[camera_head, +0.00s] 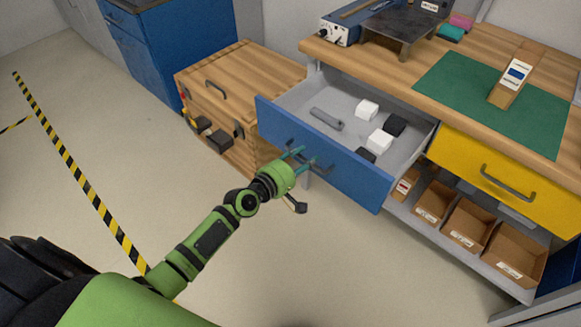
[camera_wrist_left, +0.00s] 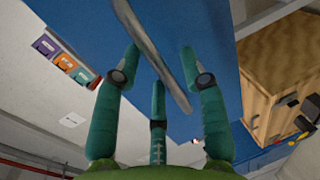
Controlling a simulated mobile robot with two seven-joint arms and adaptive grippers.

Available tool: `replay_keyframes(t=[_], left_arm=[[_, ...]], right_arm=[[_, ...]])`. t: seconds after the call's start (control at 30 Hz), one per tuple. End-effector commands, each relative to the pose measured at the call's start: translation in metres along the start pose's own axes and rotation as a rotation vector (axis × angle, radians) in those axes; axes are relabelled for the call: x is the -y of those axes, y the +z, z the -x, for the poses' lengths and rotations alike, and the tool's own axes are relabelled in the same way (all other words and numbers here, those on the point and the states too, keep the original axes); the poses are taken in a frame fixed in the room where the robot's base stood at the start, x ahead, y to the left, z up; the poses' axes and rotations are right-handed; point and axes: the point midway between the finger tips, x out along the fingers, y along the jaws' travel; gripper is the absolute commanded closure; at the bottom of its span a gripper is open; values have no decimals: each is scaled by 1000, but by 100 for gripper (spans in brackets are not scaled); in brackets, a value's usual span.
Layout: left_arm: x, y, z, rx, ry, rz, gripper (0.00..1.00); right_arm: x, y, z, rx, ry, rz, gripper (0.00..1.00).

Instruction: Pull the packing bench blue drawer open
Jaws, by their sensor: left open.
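The blue drawer (camera_head: 340,170) of the packing bench stands pulled well out, and its inside shows. It holds white and black blocks and a grey rod-like item. My left gripper (camera_head: 302,158) is at the drawer's front, close to its dark bar handle (camera_head: 312,162). In the left wrist view the handle (camera_wrist_left: 152,50) crosses between the spread teal fingers (camera_wrist_left: 158,85), with the blue front (camera_wrist_left: 205,30) behind. The fingers are open; whether any touches the handle I cannot tell. My right gripper is out of view.
A yellow drawer (camera_head: 500,180) is closed to the right, above a shelf with open cardboard boxes (camera_head: 470,222). A wooden crate (camera_head: 240,75) stands left of the blue drawer. The floor in front is clear, with striped tape (camera_head: 80,180) at left.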

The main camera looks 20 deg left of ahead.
Motion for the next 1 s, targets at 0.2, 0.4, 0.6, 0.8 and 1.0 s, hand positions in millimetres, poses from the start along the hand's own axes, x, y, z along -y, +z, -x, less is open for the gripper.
replay_keyframes(t=[0.2,0.4,0.6,0.8,1.0], left_arm=[[2,0,45,0,-5,-1,57],[1,1,84,2,-4,-3,57],[1,0,106,1,-3,-2,57],[0,0,110,1,-2,0,57],[0,0,110,1,-2,-1,57]], right_arm=[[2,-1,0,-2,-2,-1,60],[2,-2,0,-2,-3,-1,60],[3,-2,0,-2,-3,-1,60],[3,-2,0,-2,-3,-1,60],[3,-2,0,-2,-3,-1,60]])
